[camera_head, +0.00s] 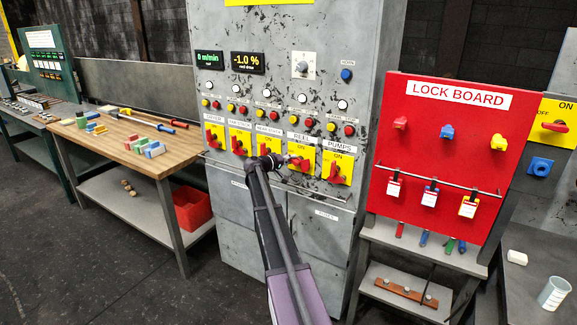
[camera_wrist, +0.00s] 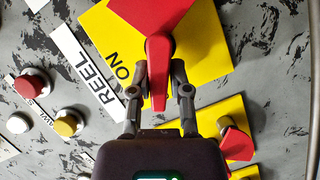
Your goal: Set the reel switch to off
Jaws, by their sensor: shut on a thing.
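The reel switch is a red handle on a yellow plate (camera_head: 311,172) on the grey cabinet, below the REEL label. My gripper (camera_head: 292,161) is at this switch in the head view and covers part of it. In the wrist view, the red handle (camera_wrist: 158,88) stands between the two fingers of my gripper (camera_wrist: 160,70), which are shut on it. The word ON shows on the yellow plate (camera_wrist: 207,50) to the left of the handle there. No OFF word is visible on this plate.
The pumps switch (camera_head: 337,172) sits close to the right, and the near stack switch (camera_head: 267,147) close to the left. Push buttons (camera_head: 302,126) line the panel above. A rail (camera_head: 225,167) runs below the switches. The red lock board (camera_head: 430,145) stands at the right.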

